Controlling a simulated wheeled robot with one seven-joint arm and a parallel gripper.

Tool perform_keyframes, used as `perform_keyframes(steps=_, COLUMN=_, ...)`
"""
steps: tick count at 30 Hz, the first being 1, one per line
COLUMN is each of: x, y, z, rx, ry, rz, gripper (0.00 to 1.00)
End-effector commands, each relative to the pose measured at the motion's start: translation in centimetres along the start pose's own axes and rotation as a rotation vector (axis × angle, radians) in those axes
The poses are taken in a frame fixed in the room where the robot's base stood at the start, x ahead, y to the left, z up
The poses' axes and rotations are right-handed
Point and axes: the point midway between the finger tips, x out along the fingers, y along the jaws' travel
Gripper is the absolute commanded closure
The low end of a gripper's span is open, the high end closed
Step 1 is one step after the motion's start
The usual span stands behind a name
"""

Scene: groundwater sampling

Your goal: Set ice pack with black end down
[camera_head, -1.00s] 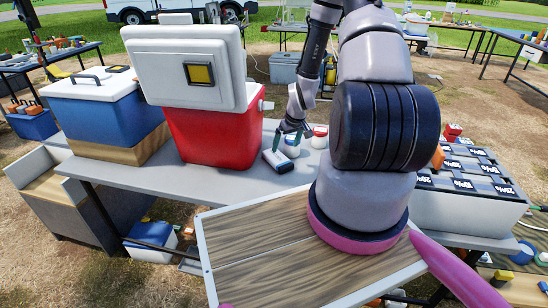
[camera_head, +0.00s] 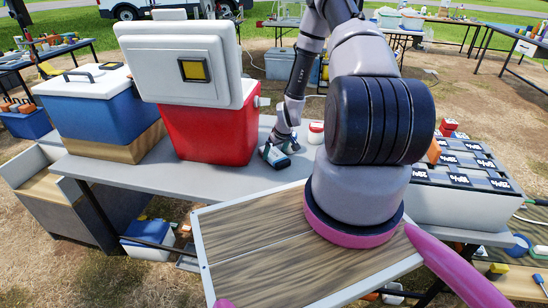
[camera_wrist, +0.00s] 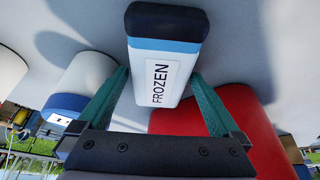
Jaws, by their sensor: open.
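In the wrist view the ice pack (camera_wrist: 166,50) is a white block marked FROZEN, with a light blue band and a black end pointing to the top of the picture. My gripper (camera_head: 281,149) is down at the pack. In the wrist view my gripper (camera_wrist: 160,76) is open, with a teal finger on each side of the pack's white end. I cannot tell whether either finger touches it.
A red cooler (camera_head: 208,130) with an open white lid stands left of the pack. A blue cooler (camera_head: 100,110) is farther left. A white jar (camera_wrist: 88,75) with a blue lid and a red-lidded jar (camera_head: 315,132) stand close by. Bare grey table (camera_head: 215,181) lies in front.

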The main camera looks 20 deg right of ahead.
Motion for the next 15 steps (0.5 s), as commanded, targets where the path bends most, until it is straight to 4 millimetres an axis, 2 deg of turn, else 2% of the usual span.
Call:
perform_keyframes(steps=5, x=0.07, y=-0.02, z=-0.01, rx=0.000, ry=0.000, rz=0.000, gripper=0.00)
perform_keyframes(steps=6, x=0.07, y=-0.02, z=-0.01, rx=0.000, ry=0.000, rz=0.000, gripper=0.04)
perform_keyframes(steps=11, x=0.05, y=-0.02, z=-0.01, rx=0.000, ry=0.000, rz=0.000, gripper=0.65)
perform_keyframes(steps=12, x=0.05, y=-0.01, z=-0.01, rx=0.000, ry=0.000, rz=0.000, gripper=0.80)
perform_keyframes(steps=14, x=0.03, y=-0.01, z=-0.05, rx=0.000, ry=0.001, rz=0.000, gripper=1.00)
perform_keyframes(steps=15, x=0.03, y=-0.01, z=-0.04, rx=0.000, ry=0.001, rz=0.000, gripper=1.00)
